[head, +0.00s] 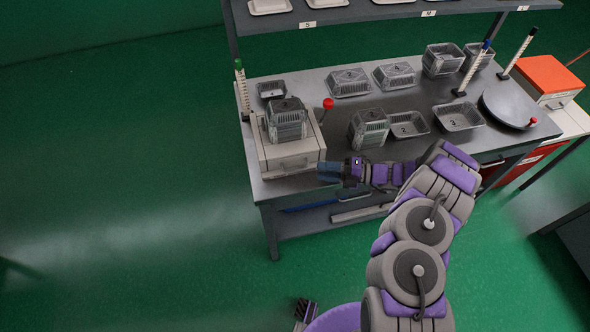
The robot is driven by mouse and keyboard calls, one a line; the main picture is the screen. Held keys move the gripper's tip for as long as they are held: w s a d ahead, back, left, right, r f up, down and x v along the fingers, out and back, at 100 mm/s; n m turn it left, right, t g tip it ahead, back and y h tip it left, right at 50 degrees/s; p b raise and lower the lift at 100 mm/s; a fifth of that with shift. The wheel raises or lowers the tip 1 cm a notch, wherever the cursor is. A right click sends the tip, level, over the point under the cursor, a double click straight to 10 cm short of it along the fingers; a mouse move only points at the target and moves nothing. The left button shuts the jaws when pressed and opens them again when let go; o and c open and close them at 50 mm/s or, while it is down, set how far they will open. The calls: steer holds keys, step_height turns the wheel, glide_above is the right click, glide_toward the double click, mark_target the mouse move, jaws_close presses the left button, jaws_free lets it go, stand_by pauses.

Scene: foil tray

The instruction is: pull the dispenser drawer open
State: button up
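The dispenser (259,140) is a light grey box at the left end of the workbench. A stack of foil trays (286,120) stands on it. Its drawer (288,165) faces the front edge of the bench and has a dark handle on its front. I see no clear gap between drawer and box. My gripper (326,172) is just right of the drawer front, near the bench's front edge, and points left. It is small in the view, and I cannot tell whether its fingers are apart or touching the drawer.
A red-knobbed lever (328,103) rises beside the dispenser. Several foil trays, such as an upturned one (348,82) and a stack (369,128), occupy the bench (415,98). A round dark plate (508,108) and an orange box (550,76) are at the right. A shelf overhangs the back.

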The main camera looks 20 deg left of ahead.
mark_target(296, 169)
steer(key=a, duration=0.3)
steer(key=s+a+b, duration=0.1)
steer(key=a, duration=0.2)
steer(key=a+f+b, duration=0.1)
steer(key=a, duration=0.2)
steer(key=shift+s+a, duration=0.3)
steer(key=shift+a, duration=0.05)
steer(key=shift+d+r, duration=0.1)
steer(key=shift+d, duration=0.05)
steer(key=shift+d, duration=0.1)
steer(key=shift+c, duration=0.5)
jaws_close()
steer(key=shift+s, duration=0.1)
